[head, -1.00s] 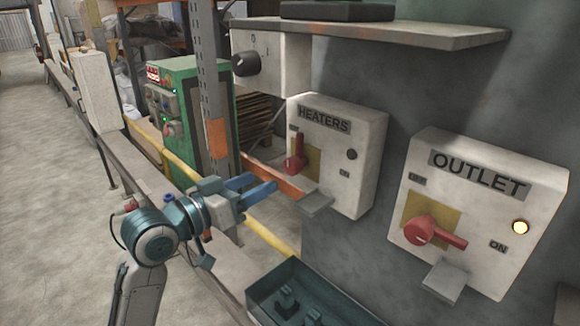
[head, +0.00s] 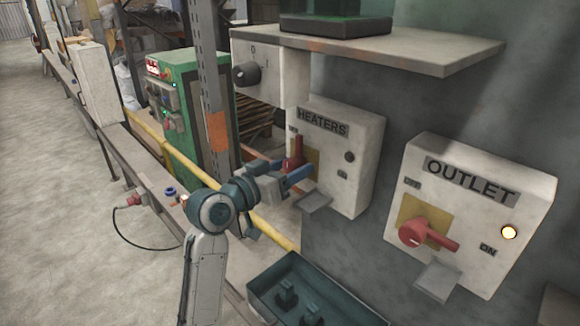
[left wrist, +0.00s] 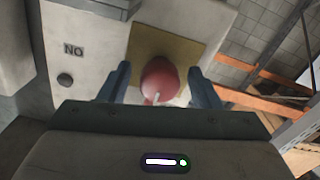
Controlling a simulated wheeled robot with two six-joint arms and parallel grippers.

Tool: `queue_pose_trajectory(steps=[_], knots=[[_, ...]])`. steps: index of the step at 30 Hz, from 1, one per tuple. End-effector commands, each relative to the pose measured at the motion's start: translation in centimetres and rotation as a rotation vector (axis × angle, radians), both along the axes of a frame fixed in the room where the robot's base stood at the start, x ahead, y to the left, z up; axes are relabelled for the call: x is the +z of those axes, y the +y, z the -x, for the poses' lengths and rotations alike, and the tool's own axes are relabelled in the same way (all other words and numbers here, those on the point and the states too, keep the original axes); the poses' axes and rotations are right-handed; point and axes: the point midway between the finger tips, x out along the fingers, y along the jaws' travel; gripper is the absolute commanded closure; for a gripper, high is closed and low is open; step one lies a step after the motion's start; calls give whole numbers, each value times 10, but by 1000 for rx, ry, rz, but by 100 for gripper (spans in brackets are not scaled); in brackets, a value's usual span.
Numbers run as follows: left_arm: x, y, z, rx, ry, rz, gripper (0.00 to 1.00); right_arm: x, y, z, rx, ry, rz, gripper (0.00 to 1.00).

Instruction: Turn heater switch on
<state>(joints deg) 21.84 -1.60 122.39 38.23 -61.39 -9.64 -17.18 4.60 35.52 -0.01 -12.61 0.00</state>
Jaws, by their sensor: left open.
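The heaters box (head: 357,150) is white with a "HEATERS" label (head: 323,122). Its red rotary switch (head: 297,151) sits on a yellow plate with the handle pointing up. A dark round lamp (head: 349,157) on the box is unlit. My left gripper (head: 298,176) is open in front of the switch. In the left wrist view the red switch (left wrist: 160,78) lies between the two blue fingers (left wrist: 158,85), with gaps on both sides; I cannot tell whether they touch it. The "ON" label (left wrist: 73,50) shows upside down there. My right gripper is not in view.
The outlet box (head: 480,200) stands to the right, its red switch (head: 425,235) turned sideways and its lamp (head: 509,232) lit. A small ledge (head: 314,202) juts below the heaters switch. A dark tray (head: 330,287) lies below. A shelf (head: 400,48) hangs above.

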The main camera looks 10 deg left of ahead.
Motion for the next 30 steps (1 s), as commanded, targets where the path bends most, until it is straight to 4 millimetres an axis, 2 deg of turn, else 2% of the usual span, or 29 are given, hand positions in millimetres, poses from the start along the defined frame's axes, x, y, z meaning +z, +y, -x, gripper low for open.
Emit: queue_pose_trajectory(steps=[2, 9, 20, 30], knots=[[0, 0, 0, 0, 0, 0, 43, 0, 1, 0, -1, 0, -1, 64], [0, 0, 0, 0, 1, 1, 87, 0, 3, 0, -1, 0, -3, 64], [-1, 0, 0, 0, -28, -41, 87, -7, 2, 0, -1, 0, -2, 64], [-4, 0, 0, -1, -161, -240, 87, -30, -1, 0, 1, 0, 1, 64]])
